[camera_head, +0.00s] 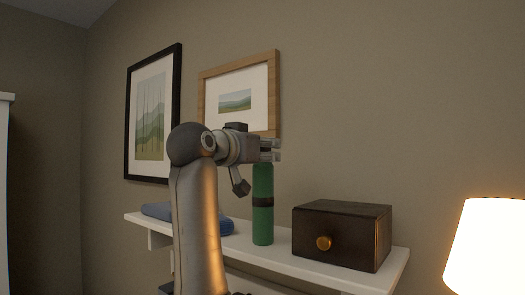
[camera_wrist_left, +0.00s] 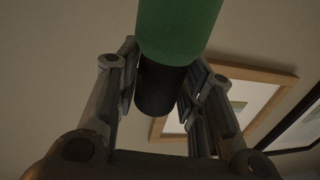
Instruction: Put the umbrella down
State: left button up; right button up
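The umbrella (camera_head: 263,222) is a green, folded cylinder with a black band, upright at the middle of the white shelf (camera_head: 335,279). Its lower end overlaps the shelf top in the head view; I cannot tell for certain whether it touches. My left gripper (camera_head: 272,150) is at its upper end, coming in from the left. In the left wrist view the black end of the umbrella (camera_wrist_left: 160,88) lies between the fingers, which press close on both sides. The green part (camera_wrist_left: 178,25) extends beyond them. My right gripper is not in view.
A dark box with a brass knob (camera_head: 342,236) stands on the shelf to the right of the umbrella. A blue folded cloth-like item (camera_head: 160,211) lies to the left, partly behind my arm. Two framed pictures hang behind. A lit lamp (camera_head: 490,245) is at lower right.

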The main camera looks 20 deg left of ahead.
pick_arm(q)
jog(key=shift+o, duration=1.1)
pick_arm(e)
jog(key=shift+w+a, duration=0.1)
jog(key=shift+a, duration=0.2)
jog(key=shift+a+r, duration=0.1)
pick_arm(q)
jog(key=s+a+b, duration=0.2)
jog(key=s+b, duration=0.5)
jog(key=s, duration=0.5)
jog(key=shift+a, duration=0.15)
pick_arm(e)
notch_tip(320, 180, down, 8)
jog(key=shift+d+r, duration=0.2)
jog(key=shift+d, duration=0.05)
pick_arm(q)
jog(key=shift+w, duration=0.15)
